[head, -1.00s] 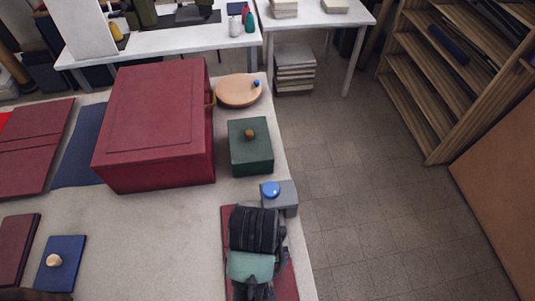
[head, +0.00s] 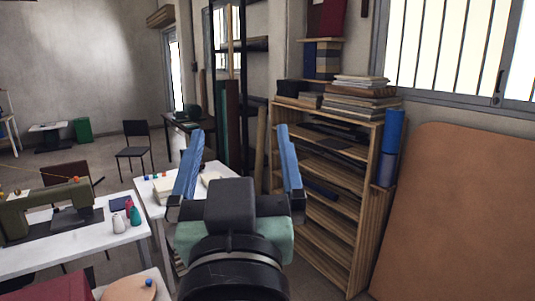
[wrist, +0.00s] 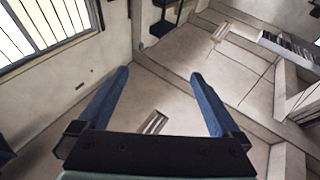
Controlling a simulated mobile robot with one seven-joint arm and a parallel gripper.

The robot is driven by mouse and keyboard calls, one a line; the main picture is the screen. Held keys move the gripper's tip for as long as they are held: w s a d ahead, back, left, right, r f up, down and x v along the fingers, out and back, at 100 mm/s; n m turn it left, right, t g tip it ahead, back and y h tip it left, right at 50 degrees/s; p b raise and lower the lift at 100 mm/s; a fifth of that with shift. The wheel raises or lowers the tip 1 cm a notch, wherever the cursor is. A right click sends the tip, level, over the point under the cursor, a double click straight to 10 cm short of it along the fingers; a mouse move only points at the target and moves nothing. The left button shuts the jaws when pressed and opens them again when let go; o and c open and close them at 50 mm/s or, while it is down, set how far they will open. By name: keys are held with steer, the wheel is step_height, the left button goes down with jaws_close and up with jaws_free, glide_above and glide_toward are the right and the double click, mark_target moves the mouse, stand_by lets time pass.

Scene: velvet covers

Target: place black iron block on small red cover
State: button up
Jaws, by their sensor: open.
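My gripper (head: 239,132) is raised in front of the head camera, its two blue fingers spread wide with nothing between them. In the wrist view the fingers (wrist: 160,74) are also apart and empty, with wall, window and ceiling beyond. I cannot make out a black iron block in either current view. The small red cover cannot be made out either. Only a strip of a dark red surface (head: 52,288) shows at the bottom left of the head view.
A round wooden piece with a blue knob (head: 128,288) lies at the bottom edge. White tables (head: 70,246) with a sewing machine (head: 42,214) and bottles stand to the left. A wooden shelf (head: 362,190) and a large brown panel (head: 455,215) are on the right.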

steer(key=s+d+r+t, duration=0.1)
steer(key=s+r+t, duration=0.1)
steer(key=s+r, duration=0.2)
steer(key=s+d+r+m+t+h, duration=0.1)
steer(key=s+d+r+t, duration=0.1)
steer(key=r, duration=0.5)
steer(key=shift+s+r+t+h, duration=0.3)
steer(key=shift+s+t, duration=0.3)
steer(key=shift+s, duration=0.5)
step_height(320, 180, down, 8)
steer(key=b, duration=0.7)
steer(key=shift+a+b, duration=0.15)
steer(key=shift+b, duration=0.2)
